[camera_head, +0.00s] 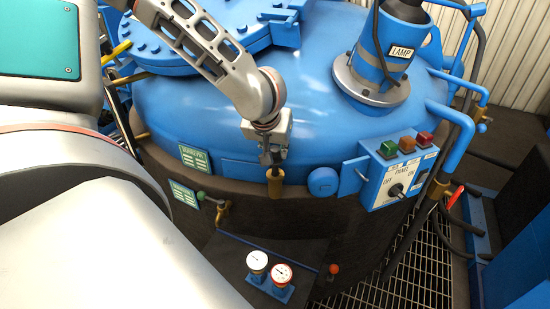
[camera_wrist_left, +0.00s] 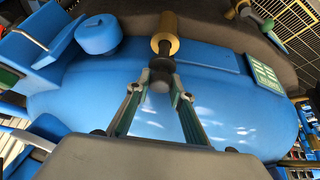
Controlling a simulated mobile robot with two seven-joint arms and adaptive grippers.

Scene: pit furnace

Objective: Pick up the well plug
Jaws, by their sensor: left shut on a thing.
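The well plug (camera_head: 275,182) appears to be the tan, brass-like cylinder with a dark stem at the front side of the blue furnace vessel. In the left wrist view its tan body (camera_wrist_left: 165,36) points away from me, with a dark knob nearer the fingers. My left gripper (camera_head: 272,153) comes down from above and is shut on the dark end. The fingertips (camera_wrist_left: 160,68) also show in the left wrist view. I cannot tell whether the plug is seated or free of the vessel. My right gripper is not in view.
The blue vessel (camera_head: 300,95) fills the middle. A lamp (camera_head: 383,62) stands on it at right, above a control panel (camera_head: 400,178) with buttons. A round blue cap (camera_head: 323,181) is right of the plug. Two gauges (camera_head: 270,268) sit low in front. A grating floor (camera_head: 405,265) lies right.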

